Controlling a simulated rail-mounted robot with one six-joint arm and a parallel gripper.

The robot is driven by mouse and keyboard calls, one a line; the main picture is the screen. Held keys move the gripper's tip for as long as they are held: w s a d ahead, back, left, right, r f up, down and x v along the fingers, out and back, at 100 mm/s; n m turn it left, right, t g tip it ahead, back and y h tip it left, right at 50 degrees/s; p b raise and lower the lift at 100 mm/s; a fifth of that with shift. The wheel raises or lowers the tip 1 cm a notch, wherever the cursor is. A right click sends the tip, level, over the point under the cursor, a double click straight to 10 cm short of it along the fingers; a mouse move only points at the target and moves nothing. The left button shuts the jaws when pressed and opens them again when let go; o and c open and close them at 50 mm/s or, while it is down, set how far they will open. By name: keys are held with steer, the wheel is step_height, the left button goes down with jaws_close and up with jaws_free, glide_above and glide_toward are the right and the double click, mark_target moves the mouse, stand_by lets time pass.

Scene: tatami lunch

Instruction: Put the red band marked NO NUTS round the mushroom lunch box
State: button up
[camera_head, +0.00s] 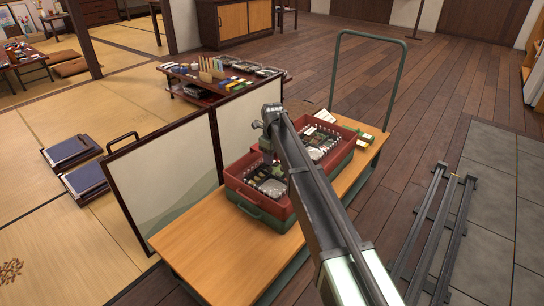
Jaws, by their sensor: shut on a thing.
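My gripper (268,157) hangs below the end of my arm, over the far left part of a red crate (262,203). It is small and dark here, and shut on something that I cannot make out. Lunch boxes with clear or pale lids (271,187) lie in the crate, some with dark and green contents. I cannot tell which one is the mushroom lunch box. I cannot pick out the red band or read any NO NUTS marking. My arm hides the middle of the crate.
The red crate sits on a green crate (247,208) on a wooden cart (205,255) with a green handle (402,85). A folding screen (165,185) stands close on the left. A low table (205,85) with many small things is behind. The cart's near end is bare.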

mark_target(274, 176)
steer(key=shift+w+d+f+b, duration=0.2)
steer(key=shift+f+b, duration=0.1)
steer(key=shift+f, duration=0.05)
step_height(274, 176, down, 6)
steer(key=b, duration=0.6)
steer(key=shift+f, duration=0.25)
steer(key=shift+f+b, duration=0.3)
steer(key=shift+b, duration=0.3)
steer(key=shift+s+d+f+b, duration=0.15)
steer(key=shift+s+f+b, duration=0.35)
steer(key=shift+b, duration=0.55)
stand_by(0.5)
steer(key=o, duration=0.4)
steer(key=shift+s+r, duration=0.1)
steer(key=shift+s, duration=0.05)
steer(key=shift+c, duration=0.2)
steer(key=shift+o, duration=0.2)
steer(key=shift+w+r+p, duration=0.25)
steer(key=shift+r+p, duration=0.4)
steer(key=shift+p, duration=0.6)
steer(key=o, duration=0.3)
steer(key=shift+w+r+p, duration=0.1)
steer(key=shift+r+p, duration=0.15)
steer(key=shift+p, duration=0.1)
steer(key=r+p, duration=0.5)
steer(key=shift+w+a+r+p, duration=0.2)
steer(key=shift+w+r+p, duration=0.05)
steer(key=shift+r+p, duration=0.05)
steer(key=shift+f, duration=0.1)
